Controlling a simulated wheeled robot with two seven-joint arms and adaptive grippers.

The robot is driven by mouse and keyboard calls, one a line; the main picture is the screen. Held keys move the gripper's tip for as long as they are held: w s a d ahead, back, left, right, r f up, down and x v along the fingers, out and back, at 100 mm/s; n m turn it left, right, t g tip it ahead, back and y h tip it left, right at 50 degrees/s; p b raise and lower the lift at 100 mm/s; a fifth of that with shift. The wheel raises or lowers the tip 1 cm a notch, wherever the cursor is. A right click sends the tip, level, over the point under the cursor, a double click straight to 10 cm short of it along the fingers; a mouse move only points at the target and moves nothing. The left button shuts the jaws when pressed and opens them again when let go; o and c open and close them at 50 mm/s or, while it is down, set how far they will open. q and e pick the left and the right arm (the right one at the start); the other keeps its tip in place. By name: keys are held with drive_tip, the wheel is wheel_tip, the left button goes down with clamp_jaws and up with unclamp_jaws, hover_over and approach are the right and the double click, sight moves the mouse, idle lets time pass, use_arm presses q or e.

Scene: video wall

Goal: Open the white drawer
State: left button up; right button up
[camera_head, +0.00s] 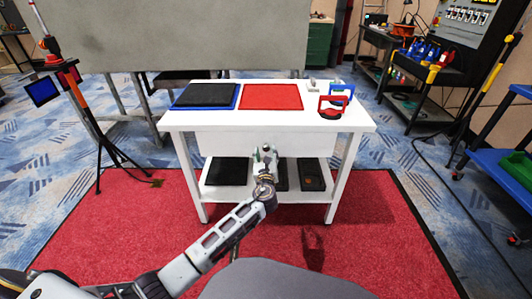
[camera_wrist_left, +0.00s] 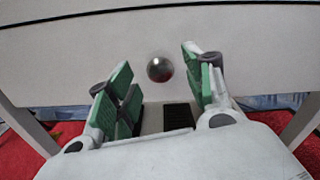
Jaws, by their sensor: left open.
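The white drawer (camera_head: 222,142) sits under the top of a white table in the head view. Its front (camera_wrist_left: 90,62) fills the upper part of the left wrist view and looks flush with the table. A round metal knob (camera_wrist_left: 160,69) is on that front. My left gripper (camera_head: 265,154) is in front of the drawer's middle. In the left wrist view its green-padded fingers (camera_wrist_left: 158,80) are open, one on each side of the knob, with gaps to it. I cannot tell how far the fingertips reach past the knob. My right gripper is not in view.
The white table (camera_head: 200,122) bears a black-and-blue pad (camera_head: 205,96), a red mat (camera_head: 271,97) and suction-cup tools (camera_head: 334,103). Dark items lie on its lower shelf. A tripod stand (camera_head: 97,130) is at left, a blue cart (camera_head: 500,165) at right. Red carpet (camera_head: 375,220) is clear around the table.

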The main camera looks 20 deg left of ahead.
use_arm(q)
drive_tip(key=shift+x, duration=1)
drive_tip(key=shift+w+b, duration=0.2)
drive_tip(key=shift+b, duration=0.1)
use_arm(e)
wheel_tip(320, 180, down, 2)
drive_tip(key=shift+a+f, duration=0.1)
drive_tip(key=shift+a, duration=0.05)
use_arm(q)
drive_tip(key=c, duration=1.1)
clamp_jaws()
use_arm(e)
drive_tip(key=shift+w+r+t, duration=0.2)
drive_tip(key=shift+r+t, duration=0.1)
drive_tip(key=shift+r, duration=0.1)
